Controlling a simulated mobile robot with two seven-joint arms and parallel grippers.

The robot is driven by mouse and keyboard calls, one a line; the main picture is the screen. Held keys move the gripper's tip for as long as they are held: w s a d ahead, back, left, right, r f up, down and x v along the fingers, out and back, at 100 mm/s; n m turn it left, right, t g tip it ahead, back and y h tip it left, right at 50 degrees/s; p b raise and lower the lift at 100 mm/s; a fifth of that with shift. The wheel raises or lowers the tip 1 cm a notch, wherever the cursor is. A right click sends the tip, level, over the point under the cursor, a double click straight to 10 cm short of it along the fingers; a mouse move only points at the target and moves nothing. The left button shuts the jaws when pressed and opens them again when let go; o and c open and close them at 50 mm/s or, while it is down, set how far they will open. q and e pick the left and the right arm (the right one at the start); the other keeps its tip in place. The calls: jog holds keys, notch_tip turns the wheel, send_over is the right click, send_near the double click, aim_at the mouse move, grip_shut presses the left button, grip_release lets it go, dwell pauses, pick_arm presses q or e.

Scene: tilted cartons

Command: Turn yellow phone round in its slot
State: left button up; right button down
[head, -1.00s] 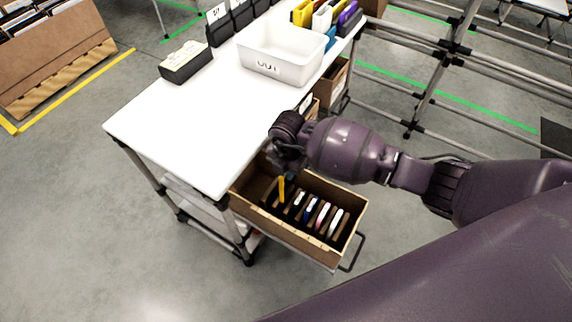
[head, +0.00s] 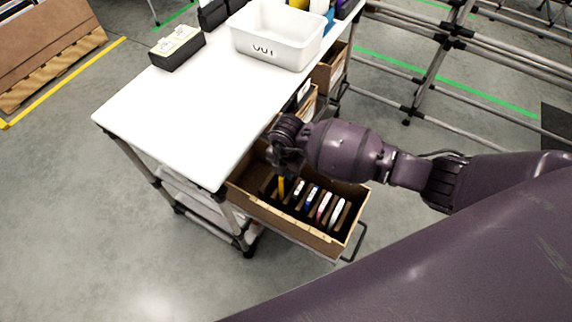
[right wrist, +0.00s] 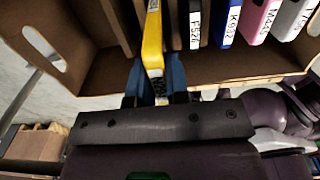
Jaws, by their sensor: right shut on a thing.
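The yellow phone (head: 281,186) stands near the left end of the row in the open carton (head: 290,220). My right gripper (head: 284,172) is above it, coming down from over the carton. In the right wrist view the yellow phone (right wrist: 153,45) lies between the two blue fingertips of my right gripper (right wrist: 156,80), which is shut on its near end. The phone's far end reaches in among the carton's dark dividers; how deep it sits I cannot tell. My left gripper is not in view.
Several other phones stand in slots right of the yellow one, including a blue phone (right wrist: 228,22) and a pink phone (right wrist: 262,18). The white table (head: 170,110) is close beside the carton, with a white OUT bin (head: 275,50) on it.

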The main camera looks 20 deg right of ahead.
aim_at(287, 183)
jog(key=shift+f+b, duration=0.8)
jog(key=shift+f, duration=2.35)
jog(key=shift+f+b, duration=0.35)
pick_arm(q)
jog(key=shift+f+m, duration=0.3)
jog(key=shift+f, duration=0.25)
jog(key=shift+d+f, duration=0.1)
pick_arm(e)
jog(key=shift+f, duration=0.35)
jog(key=c, duration=1)
grip_release()
